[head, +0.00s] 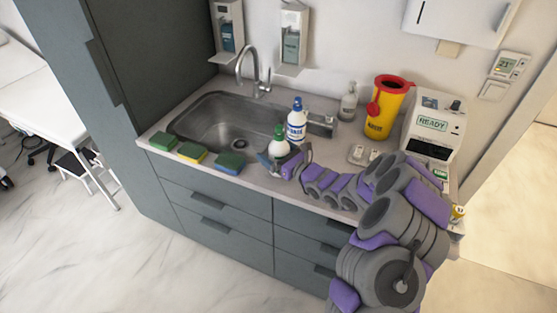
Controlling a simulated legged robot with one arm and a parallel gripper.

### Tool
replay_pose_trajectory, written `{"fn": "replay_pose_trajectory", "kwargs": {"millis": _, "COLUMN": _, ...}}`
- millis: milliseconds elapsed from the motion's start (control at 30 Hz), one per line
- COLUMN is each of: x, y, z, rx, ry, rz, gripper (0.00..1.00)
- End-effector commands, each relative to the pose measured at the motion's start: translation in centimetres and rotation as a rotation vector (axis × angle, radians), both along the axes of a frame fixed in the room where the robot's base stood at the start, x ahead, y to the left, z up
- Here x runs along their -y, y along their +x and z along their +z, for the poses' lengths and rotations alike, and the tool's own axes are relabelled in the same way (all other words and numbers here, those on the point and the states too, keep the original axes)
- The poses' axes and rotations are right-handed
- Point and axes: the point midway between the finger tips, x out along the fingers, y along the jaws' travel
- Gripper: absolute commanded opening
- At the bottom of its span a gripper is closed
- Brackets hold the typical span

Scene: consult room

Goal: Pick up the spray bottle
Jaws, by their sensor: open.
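Two white bottles stand near the front right of the sink. One has a blue top and a blue label (297,125); the other has a green top (279,146) and is a little nearer. I cannot tell from their small tops which is the spray bottle. My gripper (268,161) reaches in from the right, low over the counter, at the lower part of the green-topped bottle. It is open. The gripper hides that bottle's base, and I cannot tell whether the fingers touch it.
The steel sink (190,118) with its tap (250,70) lies behind and left. Several sponges (191,152) line the counter's front edge. A yellow bin with a red lid (381,115), a clear pump bottle (348,103) and a READY device (432,124) stand right. A tall cabinet bounds the left.

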Motion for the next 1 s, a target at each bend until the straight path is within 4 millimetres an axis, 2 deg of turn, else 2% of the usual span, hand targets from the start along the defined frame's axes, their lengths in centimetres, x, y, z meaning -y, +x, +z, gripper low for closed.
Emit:
{"fn": "replay_pose_trajectory", "kwargs": {"millis": 133, "x": 0.06, "y": -0.01, "z": 0.03, "rx": -0.001, "ry": 0.001, "rz": 0.000, "gripper": 0.99}}
{"fn": "replay_pose_trajectory", "kwargs": {"millis": 1000, "x": 0.05, "y": -0.02, "z": 0.00, "rx": -0.001, "ry": 0.001, "rz": 0.000, "gripper": 0.16}}
